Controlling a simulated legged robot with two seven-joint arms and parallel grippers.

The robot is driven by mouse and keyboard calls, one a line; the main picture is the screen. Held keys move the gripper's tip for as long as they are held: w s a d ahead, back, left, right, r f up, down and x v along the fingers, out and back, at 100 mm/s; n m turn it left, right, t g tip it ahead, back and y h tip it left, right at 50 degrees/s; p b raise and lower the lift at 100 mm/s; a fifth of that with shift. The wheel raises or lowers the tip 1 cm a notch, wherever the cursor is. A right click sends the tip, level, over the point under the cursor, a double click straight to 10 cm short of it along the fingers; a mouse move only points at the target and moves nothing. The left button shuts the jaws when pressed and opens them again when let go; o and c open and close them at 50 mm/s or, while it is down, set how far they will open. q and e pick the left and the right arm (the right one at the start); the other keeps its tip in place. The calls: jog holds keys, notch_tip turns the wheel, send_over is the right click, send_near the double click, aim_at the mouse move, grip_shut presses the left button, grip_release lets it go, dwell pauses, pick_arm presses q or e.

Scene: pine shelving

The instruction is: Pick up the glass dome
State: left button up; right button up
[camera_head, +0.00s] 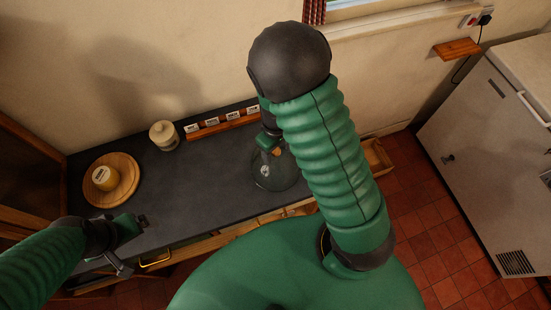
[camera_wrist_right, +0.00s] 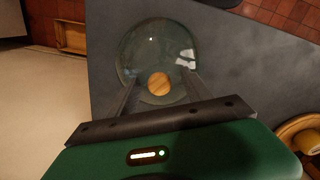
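The clear glass dome (camera_head: 273,176) stands on the dark counter, partly hidden behind my right arm in the head view. In the right wrist view the dome (camera_wrist_right: 155,48) is seen from above, with a round wooden knob (camera_wrist_right: 158,83) on top. My right gripper (camera_wrist_right: 160,82) is above the dome, its two fingers apart on either side of the knob with gaps showing. In the head view this gripper (camera_head: 270,146) is mostly hidden by my arm. My left gripper (camera_head: 132,246) is open and empty near the counter's front left edge.
A round wooden board (camera_head: 125,167) with a yellow labelled piece (camera_head: 105,178) lies on the counter's left. A lidded jar (camera_head: 163,135) and a wooden strip with several white labels (camera_head: 222,124) stand along the back wall. The counter (camera_head: 200,190) is clear between board and dome.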

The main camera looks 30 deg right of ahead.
jog(key=shift+s+f, duration=0.15)
jog(key=shift+s, duration=0.15)
grip_shut()
